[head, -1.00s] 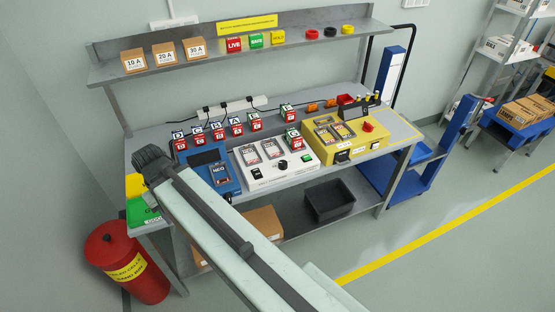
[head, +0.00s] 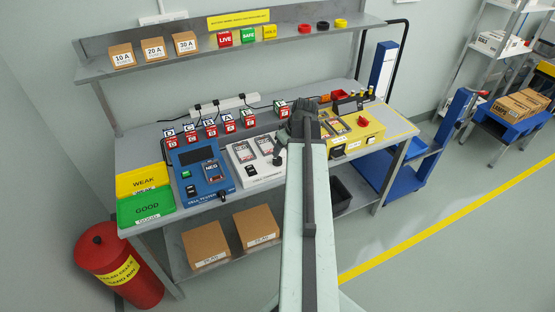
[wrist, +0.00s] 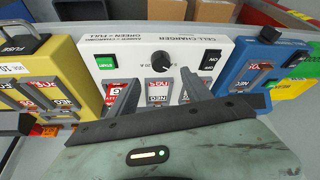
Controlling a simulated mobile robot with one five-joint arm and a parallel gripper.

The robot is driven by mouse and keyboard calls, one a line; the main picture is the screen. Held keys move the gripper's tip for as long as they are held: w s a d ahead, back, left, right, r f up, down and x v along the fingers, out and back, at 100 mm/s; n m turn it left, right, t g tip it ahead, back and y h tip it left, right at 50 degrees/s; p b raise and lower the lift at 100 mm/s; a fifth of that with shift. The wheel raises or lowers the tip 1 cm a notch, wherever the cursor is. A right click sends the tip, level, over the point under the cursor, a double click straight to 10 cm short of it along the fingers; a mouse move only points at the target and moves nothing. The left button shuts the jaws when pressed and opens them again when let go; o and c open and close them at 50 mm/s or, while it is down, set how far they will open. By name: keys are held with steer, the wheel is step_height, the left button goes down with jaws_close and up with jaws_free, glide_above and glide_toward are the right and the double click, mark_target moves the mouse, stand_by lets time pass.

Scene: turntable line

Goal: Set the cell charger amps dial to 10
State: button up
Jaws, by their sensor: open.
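The white cell charger (head: 262,180) stands on the bench between the blue and yellow units. It appears upside down in the wrist view (wrist: 135,48). Its black round amps dial (wrist: 162,61) sits mid-panel, between a green button (wrist: 107,62) and a black switch (wrist: 211,59). The dial's scale and pointer are too small to read. My gripper (wrist: 160,78) is open and empty, its two fingers apart on either side of the dial's line. In the head view my gripper (head: 298,122) is over the right part of the charger and hides some of it.
The blue tester (head: 203,175) is left of the charger and the yellow unit (head: 352,135) right. Cells stand in slots close to my fingers. Green (head: 145,205) and yellow (head: 142,180) trays lie at the bench's left. A shelf (head: 200,62) with small boxes runs above.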

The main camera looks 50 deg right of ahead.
mark_target(277, 159)
steer(key=b+x, duration=0.6)
steer(key=x, duration=0.1)
steer(key=shift+f+b, duration=0.2)
steer(key=shift+b, duration=0.15)
steer(key=shift+w+a+f+b, duration=0.1)
steer(key=shift+w+f+b, duration=0.1)
steer(key=shift+f+b, duration=0.15)
steer(key=shift+r, duration=0.1)
jaws_close()
